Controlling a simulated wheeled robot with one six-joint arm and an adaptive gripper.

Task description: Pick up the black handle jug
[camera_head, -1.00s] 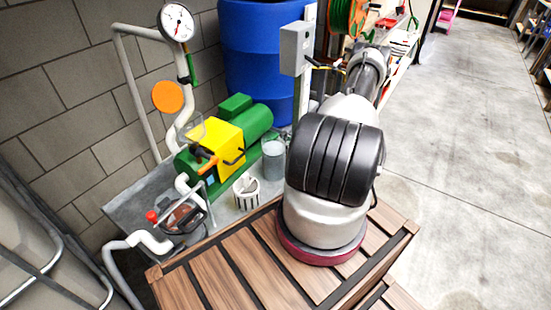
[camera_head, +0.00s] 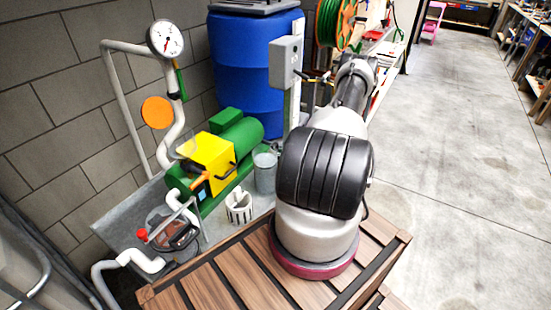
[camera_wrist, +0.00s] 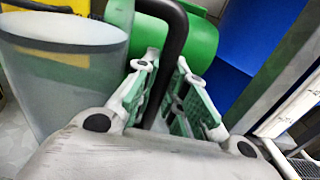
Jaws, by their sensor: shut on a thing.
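The jug (camera_wrist: 62,95) is a translucent grey vessel at the left of the wrist view, with a thick black handle (camera_wrist: 172,30). My gripper (camera_wrist: 166,66) has its two green-padded fingers on either side of the handle and is shut on it. The jug's base is hidden in the wrist view. In the head view the jug (camera_head: 264,174) looks upright beside my arm, by the green and yellow machine. My gripper is hidden behind my arm there. I cannot tell whether the jug touches the surface under it.
A green pump with a yellow box (camera_head: 208,158) stands just left of the jug. A blue barrel (camera_head: 238,75) and grey post box (camera_head: 286,62) stand behind. Open concrete floor (camera_head: 450,150) lies at right.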

